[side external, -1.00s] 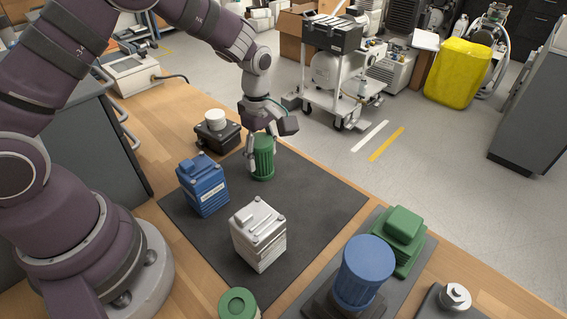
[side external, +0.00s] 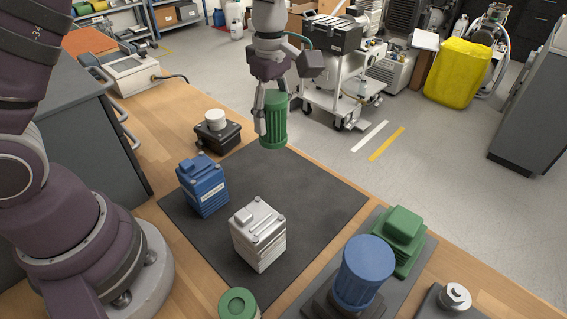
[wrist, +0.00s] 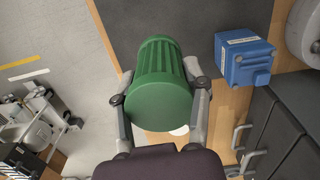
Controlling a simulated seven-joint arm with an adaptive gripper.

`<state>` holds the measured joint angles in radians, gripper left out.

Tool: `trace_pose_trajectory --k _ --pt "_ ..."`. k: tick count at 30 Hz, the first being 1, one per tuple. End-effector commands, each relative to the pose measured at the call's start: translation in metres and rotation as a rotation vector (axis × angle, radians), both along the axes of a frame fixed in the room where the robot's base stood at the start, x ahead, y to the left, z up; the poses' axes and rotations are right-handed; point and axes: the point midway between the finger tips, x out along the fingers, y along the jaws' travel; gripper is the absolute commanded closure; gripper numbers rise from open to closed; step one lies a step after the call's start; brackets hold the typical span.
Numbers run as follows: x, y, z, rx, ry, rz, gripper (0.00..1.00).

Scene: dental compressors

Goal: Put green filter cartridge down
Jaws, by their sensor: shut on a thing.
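The green filter cartridge (side external: 274,122) is a ribbed green cylinder. My gripper (side external: 270,112) is shut on it and holds it upright, raised above the far part of the dark mat (side external: 320,205). In the wrist view the cartridge (wrist: 158,80) fills the space between the two fingers of my gripper (wrist: 160,95), with a finger on each side. Its flat end faces the camera.
On the mat stand a blue box-shaped unit (side external: 203,186) and a silver one (side external: 259,235). A black box with a white cap (side external: 216,131) is beyond its left edge. A blue cylinder (side external: 363,272) and a green block (side external: 402,240) stand front right. The mat's right side is clear.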

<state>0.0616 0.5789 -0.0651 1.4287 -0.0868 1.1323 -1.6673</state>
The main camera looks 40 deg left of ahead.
Motion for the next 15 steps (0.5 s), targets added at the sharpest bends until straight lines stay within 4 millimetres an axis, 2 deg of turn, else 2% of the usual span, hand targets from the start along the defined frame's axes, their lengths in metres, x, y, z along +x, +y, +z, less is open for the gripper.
trace_pose_trajectory --k 3,7,10,15 --pt "-0.005 -0.046 0.001 0.000 0.001 -0.036 0.90" --pt "-0.015 -0.089 0.002 -0.001 0.000 -0.057 0.90" --pt "-0.021 -0.105 -0.004 0.000 0.003 -0.061 0.90" --pt "-0.023 -0.107 -0.044 0.003 0.006 -0.059 0.90"
